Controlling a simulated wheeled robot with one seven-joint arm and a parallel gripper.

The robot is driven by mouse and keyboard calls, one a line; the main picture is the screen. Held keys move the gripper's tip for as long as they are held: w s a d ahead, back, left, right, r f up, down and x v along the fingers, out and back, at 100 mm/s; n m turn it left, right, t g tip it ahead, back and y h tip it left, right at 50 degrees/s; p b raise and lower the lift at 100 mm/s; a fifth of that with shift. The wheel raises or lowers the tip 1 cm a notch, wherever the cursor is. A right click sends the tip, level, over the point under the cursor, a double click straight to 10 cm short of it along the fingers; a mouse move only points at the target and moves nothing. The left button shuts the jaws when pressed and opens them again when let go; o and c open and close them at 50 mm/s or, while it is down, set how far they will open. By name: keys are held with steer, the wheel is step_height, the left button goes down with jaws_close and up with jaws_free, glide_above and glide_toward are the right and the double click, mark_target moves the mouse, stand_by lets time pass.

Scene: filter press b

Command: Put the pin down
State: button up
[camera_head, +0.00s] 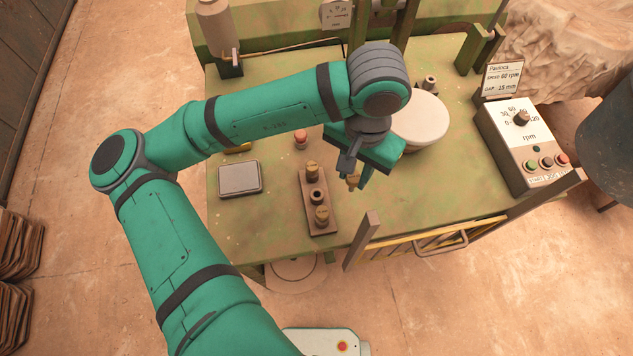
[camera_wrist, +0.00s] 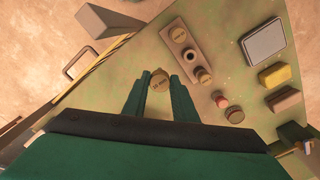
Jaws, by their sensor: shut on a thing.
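A brass pin (camera_head: 354,182) is held in my gripper (camera_head: 357,172), above the green table. In the wrist view the round brass head of the pin (camera_wrist: 159,80) shows between the two fingertips of my gripper (camera_wrist: 159,88). A narrow brown block (camera_head: 329,226) lies on the table to the left of the gripper in the head view. It has a brass-headed pin at each end and a dark, open socket (camera_head: 317,196) in the middle. The block also shows in the wrist view (camera_wrist: 170,47). The pin's lower end is hidden in the wrist view.
A white round lid (camera_head: 419,122) is right of my gripper. A yellow-striped barred guard (camera_head: 420,243) with posts lines the front edge. A control box (camera_head: 525,145) stands at the right.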

steer(key=shift+w+a+f, duration=0.4)
steer(key=shift+a+f, duration=0.85)
steer(key=shift+f, duration=0.45)
steer(key=shift+w+a+f, duration=0.45)
steer(key=shift+a+f, duration=0.85)
steer(key=shift+f, duration=0.45)
steer(key=shift+w+a+f, duration=0.4)
steer(key=shift+a+f, duration=0.85)
steer(key=shift+f, duration=0.45)
steer(key=shift+f, duration=0.15)
steer(key=o, duration=1.1)
step_height(320, 180, up, 12)
steer(key=shift+w, duration=0.1)
